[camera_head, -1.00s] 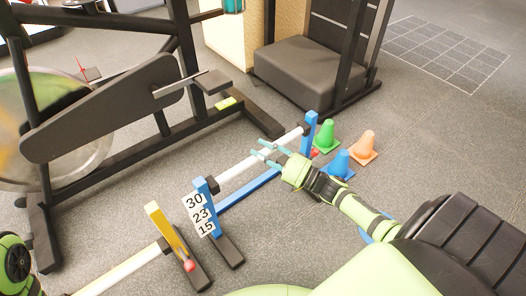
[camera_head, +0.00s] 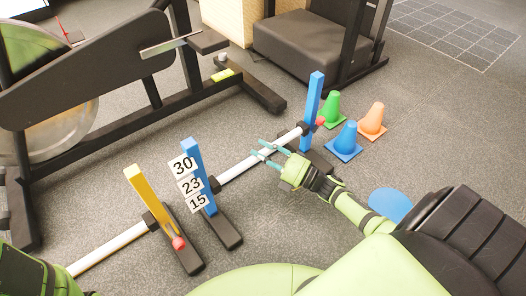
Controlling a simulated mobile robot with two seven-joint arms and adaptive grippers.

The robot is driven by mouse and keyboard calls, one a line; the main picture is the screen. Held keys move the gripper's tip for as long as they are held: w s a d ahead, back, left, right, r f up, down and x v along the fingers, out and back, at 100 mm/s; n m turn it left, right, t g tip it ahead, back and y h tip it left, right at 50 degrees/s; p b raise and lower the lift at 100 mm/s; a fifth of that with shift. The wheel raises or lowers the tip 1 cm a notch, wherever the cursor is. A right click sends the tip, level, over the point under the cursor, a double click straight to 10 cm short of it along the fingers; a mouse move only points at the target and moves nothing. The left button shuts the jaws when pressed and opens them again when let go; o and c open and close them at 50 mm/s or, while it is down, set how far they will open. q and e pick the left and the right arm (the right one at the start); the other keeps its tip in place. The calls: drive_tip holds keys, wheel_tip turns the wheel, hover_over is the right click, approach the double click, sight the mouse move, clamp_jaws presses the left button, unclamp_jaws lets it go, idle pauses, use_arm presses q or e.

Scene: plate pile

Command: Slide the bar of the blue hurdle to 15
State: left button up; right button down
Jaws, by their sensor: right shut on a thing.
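The blue hurdle has two blue posts, the near left post (camera_head: 198,172) and the far right post (camera_head: 313,105). Its white bar (camera_head: 238,171) runs between them, with dark clamps at both ends. A number label (camera_head: 190,184) on the left post reads 30, 23 and 15. The left clamp (camera_head: 214,185) sits low on the post, between the 23 and 15 levels and closer to 15. My right gripper (camera_head: 266,157) is shut on the white bar, right of its middle. My left gripper is out of view; only part of my left arm shows at the bottom left.
A yellow hurdle (camera_head: 147,200) stands at the lower left. Green (camera_head: 329,109), blue (camera_head: 346,140) and orange (camera_head: 373,119) cones stand beyond the right post. A dark exercise bike (camera_head: 105,75) fills the upper left. A blue disc (camera_head: 390,203) lies near my right arm.

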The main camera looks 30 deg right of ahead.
drive_tip(key=shift+f, duration=0.3)
drive_tip(key=c, duration=0.8)
unclamp_jaws()
drive_tip(key=shift+c, duration=0.2)
drive_tip(key=v, duration=1.2)
drive_tip(key=shift+r, duration=0.1)
